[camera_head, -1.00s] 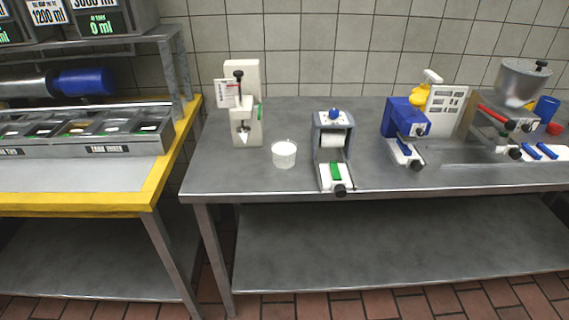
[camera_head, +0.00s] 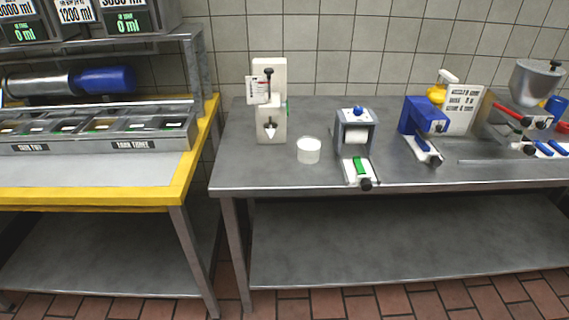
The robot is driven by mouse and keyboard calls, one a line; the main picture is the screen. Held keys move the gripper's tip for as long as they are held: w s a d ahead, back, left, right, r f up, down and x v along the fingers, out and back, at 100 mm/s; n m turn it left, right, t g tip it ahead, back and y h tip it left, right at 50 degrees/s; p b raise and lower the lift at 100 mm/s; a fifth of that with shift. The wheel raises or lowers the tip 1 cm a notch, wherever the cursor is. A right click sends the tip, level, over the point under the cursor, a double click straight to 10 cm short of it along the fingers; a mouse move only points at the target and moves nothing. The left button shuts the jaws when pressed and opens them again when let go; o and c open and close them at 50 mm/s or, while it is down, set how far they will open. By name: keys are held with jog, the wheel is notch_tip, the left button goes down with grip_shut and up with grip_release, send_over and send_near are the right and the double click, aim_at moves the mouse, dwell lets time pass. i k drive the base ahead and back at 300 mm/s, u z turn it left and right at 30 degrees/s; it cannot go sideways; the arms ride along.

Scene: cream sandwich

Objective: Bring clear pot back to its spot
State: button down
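A small round pot (camera_head: 308,151), whitish and see-through at the rim, stands upright on the grey metal table (camera_head: 250,178). It is just right of a white dispenser (camera_head: 270,100) with a black knob and a pointed nozzle, and left of a grey-blue device (camera_head: 356,140) with a green part at its front. I cannot tell whether the pot holds anything. My gripper is not in view.
A yellow-edged counter (camera_head: 190,185) with a row of small bins (camera_head: 95,130) is at the left, separated from the table by a narrow gap. A blue machine (camera_head: 424,125) and a metal hopper (camera_head: 535,82) stand further right. The table front left of the pot is clear.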

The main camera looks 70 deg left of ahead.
aim_at(308, 148)
jog(key=u, duration=0.15)
jog(key=k, duration=0.3)
jog(key=u, duration=1.1)
jog(key=i, duration=0.5)
